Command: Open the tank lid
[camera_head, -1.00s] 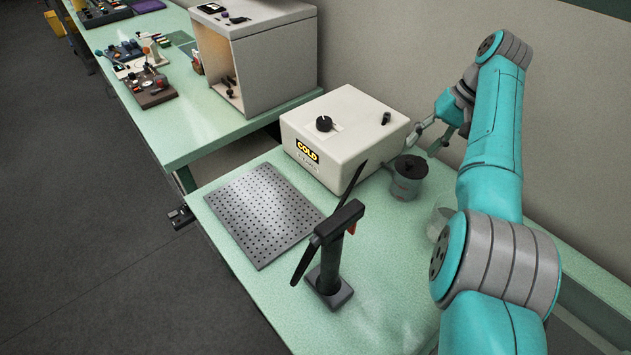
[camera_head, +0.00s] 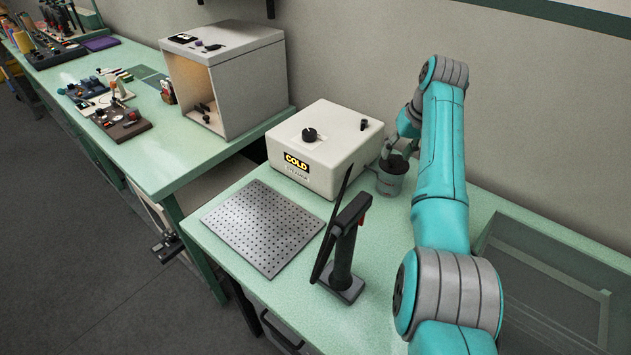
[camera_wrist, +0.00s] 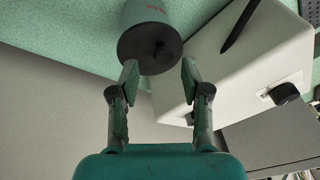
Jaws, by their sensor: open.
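A small grey tank (camera_head: 391,182) with a dark round lid (camera_head: 393,164) stands on the green table beside the white box, partly behind my arm. In the wrist view the tank (camera_wrist: 143,12) shows its dark lid (camera_wrist: 140,46) with a small black knob (camera_wrist: 163,52). My gripper (camera_wrist: 159,74) is open and empty, with one fingertip on each side of the lid's near edge. I cannot tell whether the tips touch it. In the head view my gripper (camera_head: 401,146) is at the tank's top, partly hidden. The lid looks seated.
A white box (camera_head: 325,148) labelled COLD, with a black knob, stands left of the tank. A black upright tool on a stand (camera_head: 344,250) is in front. A perforated metal plate (camera_head: 262,225) lies at left. A grey cabinet (camera_head: 240,85) stands on the farther table.

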